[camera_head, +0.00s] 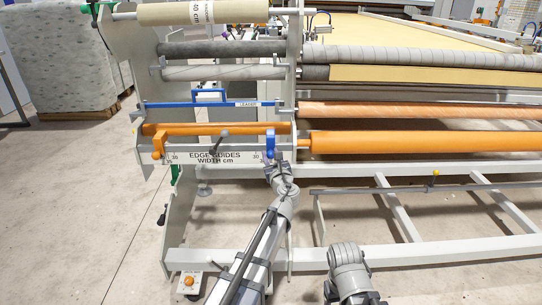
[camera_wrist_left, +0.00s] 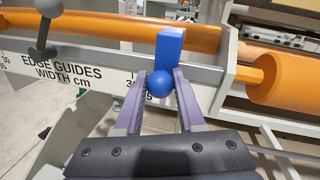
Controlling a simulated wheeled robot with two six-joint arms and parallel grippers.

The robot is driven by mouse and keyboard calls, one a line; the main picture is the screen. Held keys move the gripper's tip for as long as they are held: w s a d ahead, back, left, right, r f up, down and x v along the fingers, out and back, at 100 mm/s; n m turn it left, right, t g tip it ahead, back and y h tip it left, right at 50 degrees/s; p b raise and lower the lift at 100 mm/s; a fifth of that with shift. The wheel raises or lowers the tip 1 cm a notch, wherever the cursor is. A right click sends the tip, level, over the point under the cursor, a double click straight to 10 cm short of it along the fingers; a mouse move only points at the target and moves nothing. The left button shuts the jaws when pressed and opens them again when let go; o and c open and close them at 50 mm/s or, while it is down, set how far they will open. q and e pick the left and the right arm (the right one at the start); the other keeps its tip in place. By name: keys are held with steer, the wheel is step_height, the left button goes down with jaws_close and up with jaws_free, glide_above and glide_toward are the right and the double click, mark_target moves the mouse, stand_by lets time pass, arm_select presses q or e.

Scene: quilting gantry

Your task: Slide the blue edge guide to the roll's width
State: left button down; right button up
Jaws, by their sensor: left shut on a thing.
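The blue edge guide (camera_head: 270,143) sits at the right end of the scale rail marked "EDGE GUIDES WIDTH cm" (camera_head: 215,157), close to the right-hand 30 mark. In the left wrist view the blue guide (camera_wrist_left: 170,48) stands upright with a round blue knob at its foot. My left gripper (camera_head: 273,166) has its fingers (camera_wrist_left: 160,86) on either side of that knob, shut on it.
An orange guide (camera_head: 157,142) stands at the rail's left end, and a grey-knobbed lever (camera_head: 222,136) between the guides. An orange roller (camera_head: 190,129) runs just behind the rail. My right arm shows low in the head view.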

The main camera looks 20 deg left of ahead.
arm_select(q)
steer(key=shift+w, duration=0.1)
stand_by(0.4)
steer(key=shift+a, duration=0.15)
steer(key=c, duration=0.5)
jaws_free()
steer(key=v, duration=0.8)
